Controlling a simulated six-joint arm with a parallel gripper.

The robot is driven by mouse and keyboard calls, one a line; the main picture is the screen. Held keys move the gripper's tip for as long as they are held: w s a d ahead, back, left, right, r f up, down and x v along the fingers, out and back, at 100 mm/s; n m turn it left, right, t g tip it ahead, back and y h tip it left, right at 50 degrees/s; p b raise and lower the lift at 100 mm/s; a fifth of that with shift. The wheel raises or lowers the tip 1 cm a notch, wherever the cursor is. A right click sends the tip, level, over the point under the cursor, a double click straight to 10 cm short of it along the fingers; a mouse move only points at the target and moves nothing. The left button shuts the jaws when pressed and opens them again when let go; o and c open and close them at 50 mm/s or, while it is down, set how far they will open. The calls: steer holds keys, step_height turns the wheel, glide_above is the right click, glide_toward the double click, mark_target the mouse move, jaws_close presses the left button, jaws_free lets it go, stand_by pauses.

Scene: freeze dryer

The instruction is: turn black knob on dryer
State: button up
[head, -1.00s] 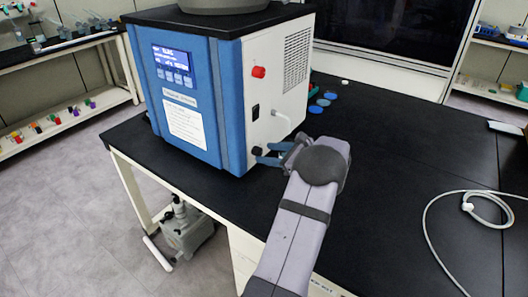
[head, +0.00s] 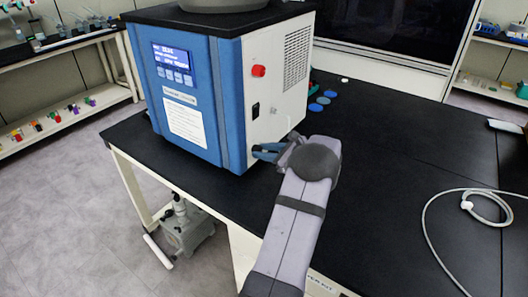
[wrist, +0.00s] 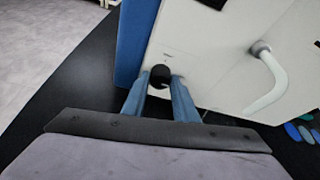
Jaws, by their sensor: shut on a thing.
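The freeze dryer (head: 195,90) is a blue and white box with a black top, standing on the black bench. Its black knob (wrist: 160,75) is low on the white side panel, near the blue front edge. My gripper (wrist: 160,80) has its two blue fingers on either side of the knob, shut on it. In the head view my gripper (head: 256,152) reaches the lower side panel from the right, and its fingers hide the knob there.
A white hose spout (wrist: 268,75) sticks out of the side panel to the right of the knob. A red knob (head: 258,71) and a black switch (head: 255,110) are higher on the panel. Blue discs (head: 322,102) lie behind my arm. A white cable (head: 470,205) is coiled at the right.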

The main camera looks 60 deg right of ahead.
steer(key=shift+f+b, duration=0.15)
steer(key=shift+b, duration=0.4)
steer(key=n+h+b, duration=0.1)
steer(key=n+b, duration=0.1)
steer(key=b, duration=0.6)
steer(key=f+n+h+b, duration=0.1)
steer(key=n+b, duration=0.1)
steer(key=b, duration=0.6)
steer(key=n+t+h+b, duration=0.1)
steer(key=n+h+b, duration=0.1)
steer(key=b, duration=0.7)
steer(key=shift+a+f+n, duration=0.15)
steer(key=shift+a+n, duration=0.2)
steer(key=shift+n, duration=0.05)
steer(key=n+t+b, duration=0.1)
steer(key=n+b, duration=0.1)
steer(key=b, duration=0.5)
steer(key=n+t+h+b, duration=0.1)
steer(key=n+b, duration=0.1)
steer(key=b, duration=0.6)
steer(key=shift+f+n, duration=0.15)
steer(key=shift+n, duration=0.25)
steer(key=n+b, duration=0.2)
steer(key=b, duration=0.2)
steer(key=shift+t+h, duration=0.3)
steer(key=shift+h, duration=0.1)
steer(key=shift+r+b, duration=0.2)
steer(key=shift+b, duration=0.5)
steer(key=shift+r+n, duration=0.15)
steer(key=shift+n, duration=0.15)
